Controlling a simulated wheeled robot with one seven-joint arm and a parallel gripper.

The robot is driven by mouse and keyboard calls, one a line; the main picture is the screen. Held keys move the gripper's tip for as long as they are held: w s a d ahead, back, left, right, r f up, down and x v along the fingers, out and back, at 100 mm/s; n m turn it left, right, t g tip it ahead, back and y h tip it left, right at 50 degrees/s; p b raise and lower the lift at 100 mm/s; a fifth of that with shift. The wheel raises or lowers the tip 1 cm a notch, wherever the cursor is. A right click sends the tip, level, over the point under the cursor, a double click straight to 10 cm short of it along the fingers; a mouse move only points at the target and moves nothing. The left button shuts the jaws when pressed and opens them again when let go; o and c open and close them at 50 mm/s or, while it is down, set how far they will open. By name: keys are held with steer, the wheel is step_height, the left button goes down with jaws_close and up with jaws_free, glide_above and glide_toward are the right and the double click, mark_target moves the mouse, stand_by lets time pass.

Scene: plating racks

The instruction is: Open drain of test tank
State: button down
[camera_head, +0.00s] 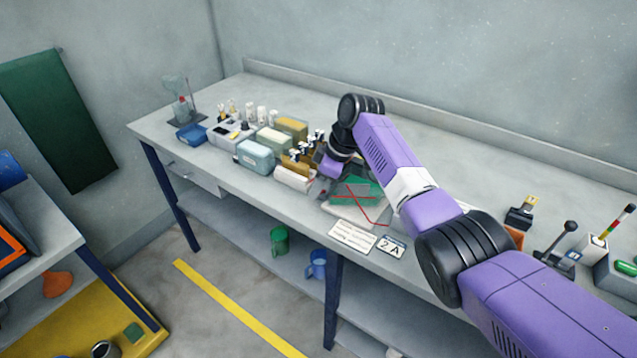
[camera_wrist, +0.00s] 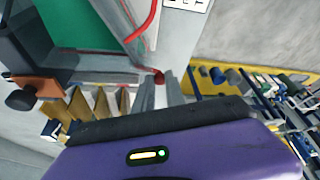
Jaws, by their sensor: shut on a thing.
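The test tank (camera_head: 360,190), a clear box with green inside, stands on the bench in the head view, partly behind my arm. Its green side (camera_wrist: 75,22) fills the upper left of the wrist view. A small red drain knob (camera_wrist: 158,77) sits at the tank's lower corner, between my fingertips. My gripper (camera_wrist: 160,88) is shut on this knob; the fingers cover part of it. In the head view my gripper (camera_head: 324,188) is at the tank's left front side, small and partly hidden. Whether the drain is open cannot be told.
A red tube (camera_head: 372,212) runs by the tank. White cards (camera_head: 352,235) lie at the bench's front edge. Several boxes and bottles (camera_head: 255,155) crowd the bench left of my gripper. A lever (camera_head: 560,240) stands at the right. Mugs (camera_head: 280,240) are on the lower shelf.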

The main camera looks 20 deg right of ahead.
steer(key=m, duration=0.1)
steer(key=m+p, duration=0.1)
steer(key=w+m+h+p, duration=0.1)
steer(key=shift+a+m+t, duration=0.25)
steer(key=shift+m+t, duration=0.05)
steer(key=shift+t, duration=0.1)
steer(key=m, duration=0.1)
steer(key=m+h+p, duration=0.1)
steer(key=shift+w+m+t, duration=0.3)
steer(key=shift+w+m, duration=0.05)
steer(key=shift+m, duration=0.05)
steer(key=m, duration=0.1)
steer(key=w+m+h, duration=0.1)
steer(key=m, duration=0.1)
steer(key=shift+w+d+m+h, duration=0.2)
steer(key=shift+m+h, duration=0.1)
steer(key=shift+m, duration=0.45)
steer(key=shift+w+d+m+h, duration=0.15)
steer(key=shift+m+h, duration=0.15)
steer(key=shift+m, duration=0.45)
steer(key=c, duration=1.4)
jaws_free()
steer(key=shift+a, duration=0.1)
